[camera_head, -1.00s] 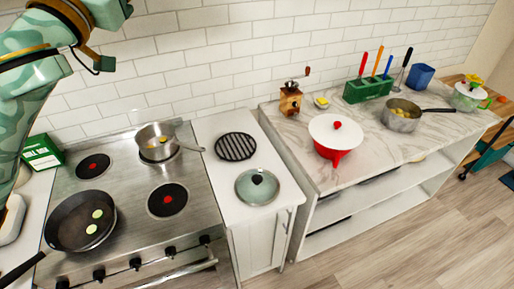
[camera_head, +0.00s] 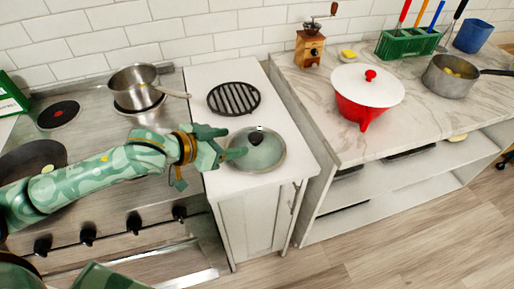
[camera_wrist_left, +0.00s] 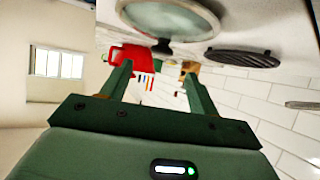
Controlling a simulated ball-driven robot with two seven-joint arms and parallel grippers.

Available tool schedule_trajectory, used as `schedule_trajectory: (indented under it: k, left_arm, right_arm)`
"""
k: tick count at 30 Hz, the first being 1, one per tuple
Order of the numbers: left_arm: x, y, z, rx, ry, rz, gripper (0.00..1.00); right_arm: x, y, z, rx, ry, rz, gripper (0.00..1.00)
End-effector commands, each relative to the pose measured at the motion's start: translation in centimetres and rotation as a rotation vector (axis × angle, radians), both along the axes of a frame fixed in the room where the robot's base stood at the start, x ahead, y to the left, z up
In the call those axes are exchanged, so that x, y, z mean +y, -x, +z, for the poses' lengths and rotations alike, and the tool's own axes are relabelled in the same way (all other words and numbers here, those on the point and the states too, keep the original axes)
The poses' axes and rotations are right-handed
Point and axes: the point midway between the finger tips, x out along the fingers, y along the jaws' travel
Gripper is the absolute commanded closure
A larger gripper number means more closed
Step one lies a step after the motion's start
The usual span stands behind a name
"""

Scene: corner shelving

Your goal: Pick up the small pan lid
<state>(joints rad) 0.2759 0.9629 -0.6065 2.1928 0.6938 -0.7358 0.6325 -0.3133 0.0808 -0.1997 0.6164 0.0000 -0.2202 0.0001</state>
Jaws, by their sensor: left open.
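The small pan lid (camera_head: 270,158) is a round, pale green glass lid with a metal rim and a dark knob (camera_head: 256,138). It lies flat on the white counter, knob up. In the left wrist view the lid (camera_wrist_left: 185,18) shows upside down at the top, with the dark knob (camera_wrist_left: 162,46) below it. My left gripper (camera_head: 238,142) reaches in from the left over the lid's left edge, its fingers toward the knob. In the left wrist view its fingers (camera_wrist_left: 158,78) are apart with nothing between them. My right gripper is not in view.
A black round trivet (camera_head: 234,98) lies just behind the lid. A steel saucepan (camera_head: 136,84) stands on the stove at left, its handle toward the counter. A red pot with a white lid (camera_head: 366,92) stands on the marble counter at right.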

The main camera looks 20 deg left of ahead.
Motion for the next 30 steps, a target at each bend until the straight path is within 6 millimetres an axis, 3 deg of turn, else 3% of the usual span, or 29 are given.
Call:
schedule_trajectory:
  k: [3, 9, 18, 27, 28, 30]
  left_arm:
    - [-1.3, -1.9, -1.6, 0.001, 0.002, 0.0, 0.4]
    - [-2.2, -3.3, -2.3, 0.001, -0.002, 0.0, 0.4]
    - [-4.0, -6.6, -4.7, 0.002, -0.001, 0.0, 0.4]
    - [-4.4, -7.2, -4.7, 0.0, -0.003, 0.0, 0.4]
    - [-4.4, -7.2, -4.7, 0.0, -0.003, 0.0, 0.42]
    - [-4.4, -7.2, -4.7, 0.0, -0.003, 0.0, 0.62]
  right_arm:
    - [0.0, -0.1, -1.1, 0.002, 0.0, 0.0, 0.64]
    - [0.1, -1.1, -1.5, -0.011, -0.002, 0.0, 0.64]
    - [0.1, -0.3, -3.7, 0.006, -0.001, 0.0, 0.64]
    - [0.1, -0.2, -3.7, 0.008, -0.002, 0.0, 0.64]
    - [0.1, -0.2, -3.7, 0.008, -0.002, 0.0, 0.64]
    - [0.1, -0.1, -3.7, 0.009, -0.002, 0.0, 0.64]
